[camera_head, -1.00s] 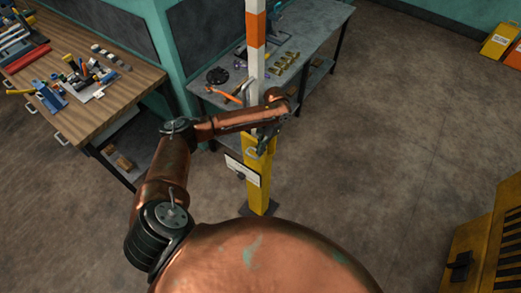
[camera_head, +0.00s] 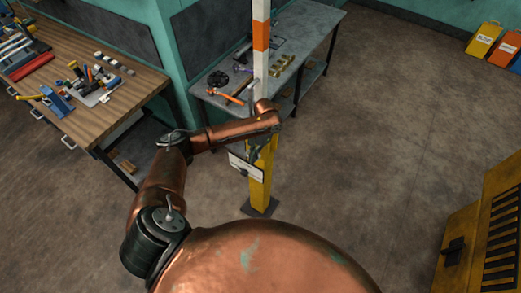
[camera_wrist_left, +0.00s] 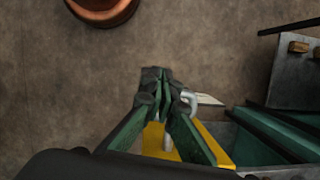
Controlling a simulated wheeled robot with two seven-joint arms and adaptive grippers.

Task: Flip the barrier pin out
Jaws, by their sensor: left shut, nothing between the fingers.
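The barrier is a yellow post (camera_head: 260,190) with an upright white and orange boom (camera_head: 261,35) above it. A small pale metal hook (camera_wrist_left: 190,99), which looks like the pin, shows beside the right finger in the left wrist view; I cannot tell whether they touch. My left gripper (camera_wrist_left: 157,73) has green fingers with dark tips, shut and empty, above the yellow post (camera_wrist_left: 213,143). In the head view my left gripper (camera_head: 257,152) is small and partly hidden at the post's top. The pin cannot be made out there. My right gripper is not in view.
A white sign plate (camera_head: 246,166) is on the post's side. A grey metal table (camera_head: 313,35) with tools stands behind it. A wooden workbench (camera_head: 130,88) is at left. A yellow slatted machine (camera_head: 467,232) is at right. Open floor lies between.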

